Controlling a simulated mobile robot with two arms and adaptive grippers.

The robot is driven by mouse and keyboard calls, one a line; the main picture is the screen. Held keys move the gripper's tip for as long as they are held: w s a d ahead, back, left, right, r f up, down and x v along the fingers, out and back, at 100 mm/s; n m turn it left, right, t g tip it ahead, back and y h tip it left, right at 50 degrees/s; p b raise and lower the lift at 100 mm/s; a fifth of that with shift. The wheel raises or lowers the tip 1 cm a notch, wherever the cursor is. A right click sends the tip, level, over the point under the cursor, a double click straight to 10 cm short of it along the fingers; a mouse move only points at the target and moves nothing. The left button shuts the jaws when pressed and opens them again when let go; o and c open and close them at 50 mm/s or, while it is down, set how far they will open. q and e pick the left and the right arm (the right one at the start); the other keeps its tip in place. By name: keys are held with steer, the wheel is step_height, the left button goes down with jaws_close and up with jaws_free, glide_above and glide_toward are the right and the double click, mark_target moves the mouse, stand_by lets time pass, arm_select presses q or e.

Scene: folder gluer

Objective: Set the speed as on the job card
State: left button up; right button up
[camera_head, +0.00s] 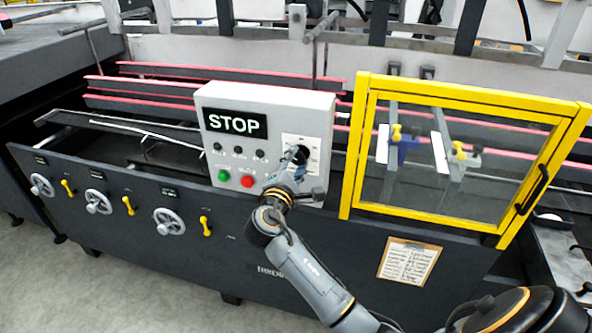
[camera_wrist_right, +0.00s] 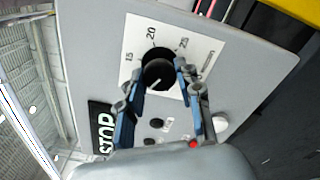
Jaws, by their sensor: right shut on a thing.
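The black speed knob (camera_wrist_right: 158,72) sits on a white scale plate (camera_wrist_right: 188,38) with the marks 15, 20 and 25 readable in the right wrist view. My right gripper (camera_wrist_right: 160,80) has its two blue-and-grey fingers on either side of the knob, shut on it. In the head view my right gripper (camera_head: 293,158) reaches the right part of the grey control box (camera_head: 265,97) and partly covers the plate. The job card (camera_head: 408,262) hangs on the machine's dark front panel, its writing too small to read. My left gripper is not in view.
The box has a STOP display (camera_head: 237,124), a green button (camera_head: 223,176), a red button (camera_head: 248,181) and small black knobs. A yellow-framed guard (camera_head: 455,150) stands right of the box. Handwheels (camera_head: 168,221) and yellow levers (camera_head: 206,226) line the front panel at left.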

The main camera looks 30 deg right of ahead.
steer(key=m+b, duration=0.3)
steer(key=m, duration=0.1)
steer(key=m+b, duration=0.2)
steer(key=shift+f+m+b, duration=0.3)
steer(key=shift+b, duration=0.05)
steer(key=m+b, duration=0.3)
steer(key=shift+r+m+b, duration=0.2)
steer(key=shift+m+b, duration=0.75)
steer(key=shift+m, duration=0.45)
